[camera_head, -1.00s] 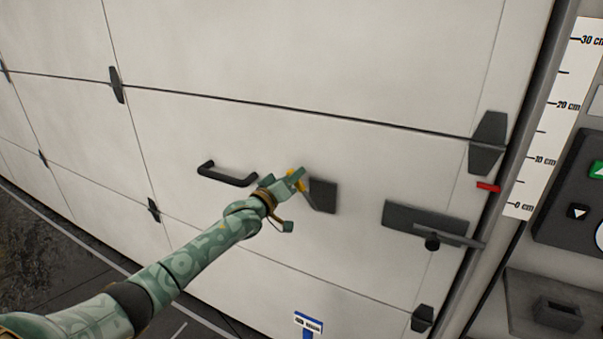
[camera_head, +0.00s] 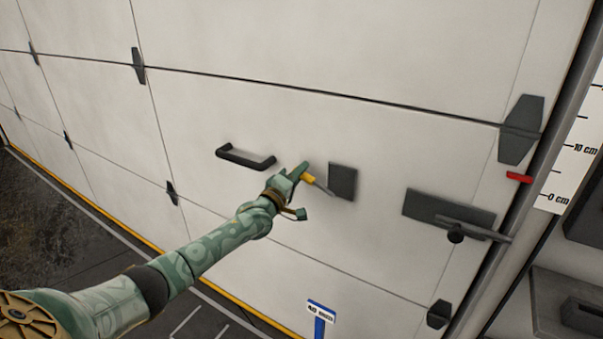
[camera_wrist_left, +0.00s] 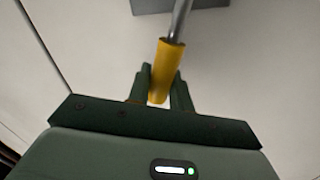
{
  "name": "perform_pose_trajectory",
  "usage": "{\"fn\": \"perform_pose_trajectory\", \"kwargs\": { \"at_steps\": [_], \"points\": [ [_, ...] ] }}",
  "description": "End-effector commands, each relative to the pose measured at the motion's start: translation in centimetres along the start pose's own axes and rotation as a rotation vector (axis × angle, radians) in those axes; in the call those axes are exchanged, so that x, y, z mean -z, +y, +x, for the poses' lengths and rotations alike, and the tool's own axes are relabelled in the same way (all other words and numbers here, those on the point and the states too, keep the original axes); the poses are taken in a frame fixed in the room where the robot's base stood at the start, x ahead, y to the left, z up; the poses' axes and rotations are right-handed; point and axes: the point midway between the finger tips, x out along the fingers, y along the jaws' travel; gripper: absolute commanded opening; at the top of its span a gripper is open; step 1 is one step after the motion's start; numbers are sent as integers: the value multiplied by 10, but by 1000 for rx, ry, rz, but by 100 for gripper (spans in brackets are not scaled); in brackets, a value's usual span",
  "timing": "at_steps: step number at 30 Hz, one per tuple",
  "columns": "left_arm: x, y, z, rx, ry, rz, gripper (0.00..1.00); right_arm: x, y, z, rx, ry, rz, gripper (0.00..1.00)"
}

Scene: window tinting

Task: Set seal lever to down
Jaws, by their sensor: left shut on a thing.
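The seal lever is a metal rod with a yellow grip (camera_head: 308,179). It stands out from a dark square plate (camera_head: 343,180) on the white sectional door. In the head view the grip lies left of the plate, and the rod slopes down to the right from it. My left gripper (camera_head: 299,189) is shut on the yellow grip. In the left wrist view the fingers (camera_wrist_left: 160,88) clasp the yellow grip (camera_wrist_left: 166,65), and the metal rod (camera_wrist_left: 180,20) runs up toward the grey plate (camera_wrist_left: 170,5). My right gripper is not in view.
A black pull handle (camera_head: 245,158) is on the door left of the lever. A dark latch plate with a bar (camera_head: 450,214) is to the right. A red marker (camera_head: 519,177) and white scale (camera_head: 570,160) stand at the door's right edge. A blue-and-white sign (camera_head: 320,316) is below.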

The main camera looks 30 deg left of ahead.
Motion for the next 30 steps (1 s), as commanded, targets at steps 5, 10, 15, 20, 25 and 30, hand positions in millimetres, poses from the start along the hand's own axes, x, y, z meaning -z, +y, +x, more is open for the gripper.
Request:
{"fn": "perform_pose_trajectory", "kwargs": {
  "at_steps": [5,10,15,20,25,30],
  "points": [
    [0,-2,-1,3,3,-10,0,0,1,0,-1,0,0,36],
    [0,-3,-1,4,2,-11,0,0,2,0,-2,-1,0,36],
    [0,-2,-1,4,2,-10,41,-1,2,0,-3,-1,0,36],
    [0,-2,-1,3,1,-9,41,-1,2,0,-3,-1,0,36],
    [0,-1,-7,3,0,-9,41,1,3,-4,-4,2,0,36],
    [1,2,-39,3,0,-10,41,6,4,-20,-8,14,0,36]
  ]
}}
